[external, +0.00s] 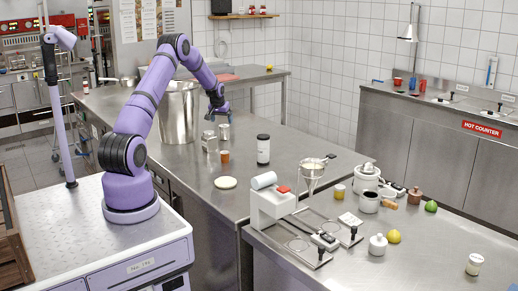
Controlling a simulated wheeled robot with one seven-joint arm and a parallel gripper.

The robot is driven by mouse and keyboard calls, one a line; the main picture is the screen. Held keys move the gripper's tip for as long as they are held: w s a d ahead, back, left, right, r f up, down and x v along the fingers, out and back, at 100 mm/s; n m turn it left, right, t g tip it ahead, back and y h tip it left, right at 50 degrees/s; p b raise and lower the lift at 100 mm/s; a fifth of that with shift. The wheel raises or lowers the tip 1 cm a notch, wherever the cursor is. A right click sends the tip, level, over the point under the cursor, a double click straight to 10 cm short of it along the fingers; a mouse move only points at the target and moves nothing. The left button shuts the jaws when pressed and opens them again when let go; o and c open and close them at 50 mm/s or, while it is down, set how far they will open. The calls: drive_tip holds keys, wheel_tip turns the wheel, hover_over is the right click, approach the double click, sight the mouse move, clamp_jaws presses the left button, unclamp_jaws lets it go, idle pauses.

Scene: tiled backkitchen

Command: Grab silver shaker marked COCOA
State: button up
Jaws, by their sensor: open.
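A small silver cylinder (224,132), which looks like the shaker, stands upright on the steel table. Any lettering on it is too small to read. My gripper (217,114) points down just above it and slightly to its left. The gripper is open. Whether its fingertips touch or overlap the top of the cylinder cannot be told from this view.
A silver box-like item (209,142) and an amber jar (224,156) stand close in front. A large steel pot (178,115) is to the left. A dark-lidded white canister (263,150) stands to the right. The table (190,200) is bare at front left.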

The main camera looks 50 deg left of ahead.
sight(224, 126)
drive_tip(key=shift+w+x, duration=0.1)
drive_tip(key=shift+x, duration=1.35)
drive_tip(key=shift+w+x, duration=0.15)
drive_tip(key=shift+x, duration=1.25)
drive_tip(key=c, duration=1.1)
drive_tip(key=shift+r, duration=0.1)
